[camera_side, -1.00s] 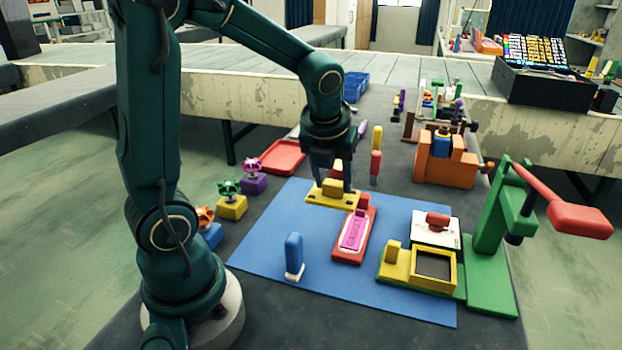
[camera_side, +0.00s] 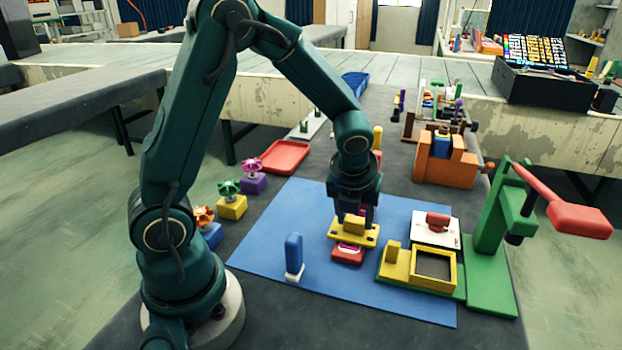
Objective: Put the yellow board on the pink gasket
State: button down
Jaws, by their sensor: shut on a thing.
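My gripper (camera_side: 355,217) is shut on the block-shaped handle of the yellow board (camera_side: 340,238). The board is level and sits over the red base (camera_side: 347,258), whose front end shows below it. The pink gasket is almost wholly hidden under the board; a small pale and pink edge (camera_side: 348,248) shows at the board's front. I cannot tell whether the board touches the gasket or hangs just above it.
The blue mat (camera_side: 270,250) is clear at the left apart from an upright blue peg (camera_side: 294,255). A yellow frame (camera_side: 437,270), a white plate with a red handle (camera_side: 437,229) and a green lever press (camera_side: 492,240) stand to the right.

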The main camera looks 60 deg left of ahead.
jog(key=shift+f, duration=0.15)
jog(key=shift+c, duration=1.7)
grip_release()
jog(key=shift+d+r, duration=0.1)
jog(key=shift+r, duration=0.55)
jog(key=v, duration=1)
jog(key=s+d+n+h, duration=0.1)
jog(key=s+n, duration=0.2)
jog(key=n, duration=0.6)
jog(key=s+d+n+t+h, duration=0.1)
jog(key=s+n, duration=0.3)
jog(key=n, duration=0.5)
jog(key=s+d+r+n+t+h, duration=0.1)
jog(key=s+n, duration=0.3)
jog(key=n, duration=0.5)
jog(key=shift+s+d, duration=0.2)
jog(key=shift+d, duration=0.6)
